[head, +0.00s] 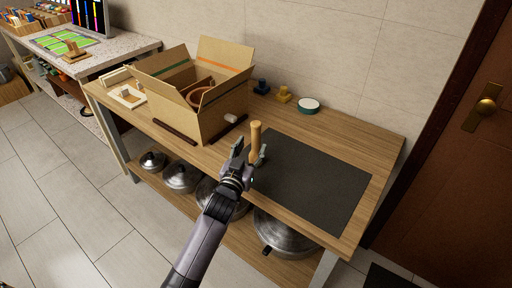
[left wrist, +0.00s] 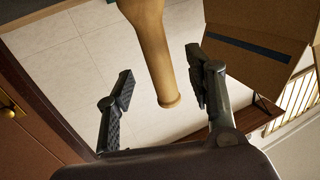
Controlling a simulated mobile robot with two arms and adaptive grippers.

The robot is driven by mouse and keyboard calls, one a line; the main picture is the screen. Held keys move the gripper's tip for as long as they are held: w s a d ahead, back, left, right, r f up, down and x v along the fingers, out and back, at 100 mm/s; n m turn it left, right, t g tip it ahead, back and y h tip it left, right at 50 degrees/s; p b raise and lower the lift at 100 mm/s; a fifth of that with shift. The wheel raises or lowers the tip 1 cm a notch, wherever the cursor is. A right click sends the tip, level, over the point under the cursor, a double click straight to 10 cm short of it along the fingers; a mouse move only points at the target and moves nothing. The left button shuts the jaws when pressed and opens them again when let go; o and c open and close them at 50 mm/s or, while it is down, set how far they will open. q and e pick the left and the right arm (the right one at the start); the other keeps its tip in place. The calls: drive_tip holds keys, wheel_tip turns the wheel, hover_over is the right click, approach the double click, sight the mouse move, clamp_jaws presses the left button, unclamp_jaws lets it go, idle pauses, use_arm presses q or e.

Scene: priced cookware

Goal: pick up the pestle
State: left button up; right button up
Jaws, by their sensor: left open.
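The pestle (head: 255,134) is a light wooden rod that stands upright at the left edge of the dark mat in the head view. Its lower end is hidden behind my gripper. My left gripper (head: 249,153) is open, with its fingers around the lower part of the pestle. In the left wrist view the pestle (left wrist: 150,42) comes down from the top edge and shows its rounded end between the two spread fingers of the left gripper (left wrist: 160,78). A gap shows on both sides, and neither finger clearly touches it. My right gripper is not in view.
An open cardboard box (head: 208,118) holding a reddish-brown pot stands left of the pestle. A small pale object (head: 232,118) lies close by. A green-white round tin (head: 308,105) and yellow and blue weights stand behind. The dark mat (head: 315,182) is bare. Lidded pots fill the lower shelf.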

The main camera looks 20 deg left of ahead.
sight(254, 142)
use_arm(q)
drive_tip(key=w, duration=0.4)
drive_tip(key=shift+w+d+r, duration=0.1)
drive_tip(key=shift+w, duration=0.2)
drive_tip(key=shift+c, duration=0.5)
clamp_jaws()
